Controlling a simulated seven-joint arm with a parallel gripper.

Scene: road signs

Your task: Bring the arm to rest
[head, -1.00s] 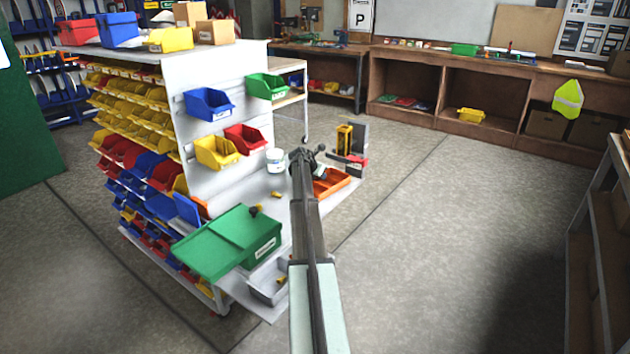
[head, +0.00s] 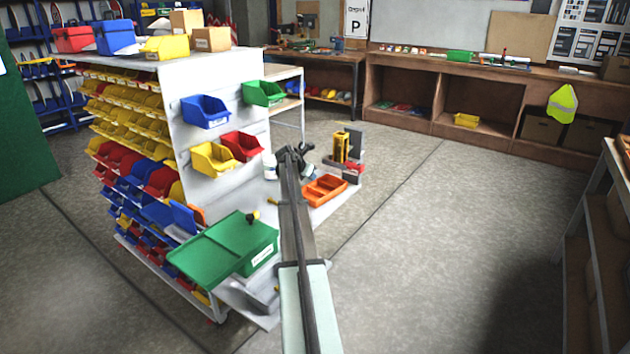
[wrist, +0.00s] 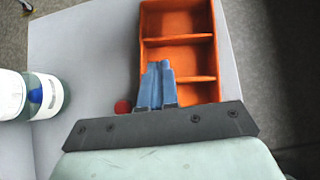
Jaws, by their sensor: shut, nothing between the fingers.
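My gripper (wrist: 157,85) shows in the wrist view with its two bluish fingers together and nothing between them. In the head view my arm reaches out over the grey work shelf, and my gripper (head: 293,155) is at its far end, seen small and from behind. In the wrist view the fingers appear over the left edge of an orange compartment tray (wrist: 180,55), whose visible compartments look empty. The tray also shows in the head view (head: 325,190), just right of my gripper. Whether the fingers touch the tray cannot be told.
A white tub (head: 270,167) stands left of my gripper; it also shows in the wrist view (wrist: 45,97). A red round thing (wrist: 123,107) lies by the fingers. A yellow and black device (head: 341,147) stands behind the tray. A green box (head: 225,245) sits nearer, left of my arm.

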